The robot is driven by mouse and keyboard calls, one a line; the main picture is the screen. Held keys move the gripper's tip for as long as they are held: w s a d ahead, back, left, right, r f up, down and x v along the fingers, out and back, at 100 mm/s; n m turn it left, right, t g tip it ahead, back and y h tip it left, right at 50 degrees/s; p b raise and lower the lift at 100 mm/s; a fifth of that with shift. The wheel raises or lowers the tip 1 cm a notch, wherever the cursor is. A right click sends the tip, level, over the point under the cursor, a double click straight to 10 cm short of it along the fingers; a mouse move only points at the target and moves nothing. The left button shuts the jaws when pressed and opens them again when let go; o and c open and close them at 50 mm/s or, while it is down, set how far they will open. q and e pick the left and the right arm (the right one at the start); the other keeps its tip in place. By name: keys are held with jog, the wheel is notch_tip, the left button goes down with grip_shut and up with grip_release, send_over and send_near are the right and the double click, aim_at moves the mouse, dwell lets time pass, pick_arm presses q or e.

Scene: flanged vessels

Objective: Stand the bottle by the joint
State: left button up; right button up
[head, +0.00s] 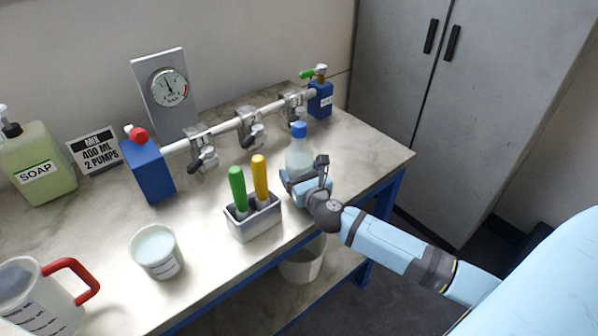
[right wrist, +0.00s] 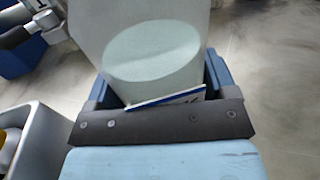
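The bottle (head: 299,158) is clear, with a blue cap and pale liquid inside. It is upright on the bench, in front of the right part of the pipe run. My right gripper (head: 306,178) is low at the bottle. In the right wrist view the bottle (right wrist: 155,60) fills the space between the gripper's fingers (right wrist: 160,95), but I cannot tell whether they press on it. The pipe (head: 223,126) carries several clamped joints, one joint (head: 252,130) at the middle and one (head: 293,106) close behind the bottle. My left gripper is not in view.
A metal holder (head: 253,219) with green and yellow handles stands left of my right gripper. A white cup (head: 157,251), a red-handled jug (head: 42,299) and a soap bottle (head: 37,163) stand further left. The bench's right end (head: 372,155) is clear.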

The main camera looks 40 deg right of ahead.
jog(key=o, duration=0.3)
jog(key=shift+r, duration=0.15)
jog(key=s, duration=0.4)
jog(key=s+a, duration=0.1)
jog(key=s, duration=0.7)
jog(key=shift+a, duration=0.4)
